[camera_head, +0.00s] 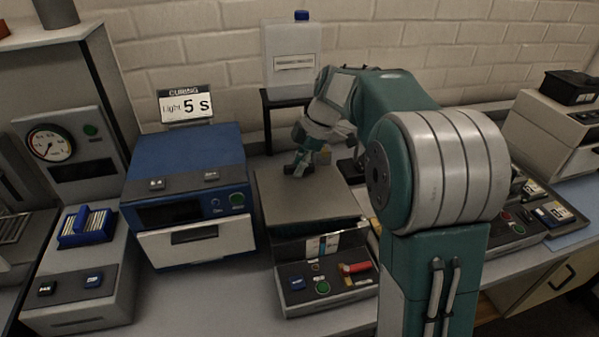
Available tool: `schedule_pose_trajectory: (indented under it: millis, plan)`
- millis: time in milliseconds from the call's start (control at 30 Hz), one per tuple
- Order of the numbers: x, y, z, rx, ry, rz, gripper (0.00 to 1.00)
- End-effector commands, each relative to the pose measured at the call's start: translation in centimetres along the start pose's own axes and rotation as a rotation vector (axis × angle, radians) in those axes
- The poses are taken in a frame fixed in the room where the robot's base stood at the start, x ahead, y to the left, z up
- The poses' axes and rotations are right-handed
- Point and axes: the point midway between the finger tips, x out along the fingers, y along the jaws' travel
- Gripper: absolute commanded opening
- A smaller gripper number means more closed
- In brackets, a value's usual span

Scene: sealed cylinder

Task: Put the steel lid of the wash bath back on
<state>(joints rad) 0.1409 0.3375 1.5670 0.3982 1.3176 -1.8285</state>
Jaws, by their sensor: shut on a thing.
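The flat grey steel lid (309,205) lies level over the wash bath (297,268), covering most of its top. My gripper (299,167) is at the lid's back part, shut on the lid, with the grip point small and partly hidden by the gripper itself. A dark gap shows under the lid's front edge. I cannot tell whether the lid rests on the rim or hangs just above it. My arm hides the area to the right of the lid.
A blue curing unit (187,170) stands close on the left, with a sign on top. A white container with a blue cap (292,55) stands behind on a dark stand. A gauge unit (50,141) is far left, and other equipment (552,118) is right.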

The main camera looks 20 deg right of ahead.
Motion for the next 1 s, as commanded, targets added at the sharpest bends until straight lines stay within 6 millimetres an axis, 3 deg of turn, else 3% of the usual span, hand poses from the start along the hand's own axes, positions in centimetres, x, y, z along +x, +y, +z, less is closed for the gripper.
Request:
schedule_pose_trajectory:
  millis: [100,300,333,400,800,1000]
  plan:
    - [1.6,-0.1,1.0,0.004,0.002,-0.002,0.00]
    - [1.9,-0.1,1.3,0.003,0.003,0.000,0.00]
    - [1.9,-0.1,1.3,0.003,0.002,-0.001,0.25]
    - [2.0,-0.1,1.1,0.003,0.001,-0.002,0.55]
    - [1.8,-0.1,1.0,0.002,0.001,0.000,0.55]
    - [-1.1,-0.1,1.1,0.003,0.002,0.004,0.55]
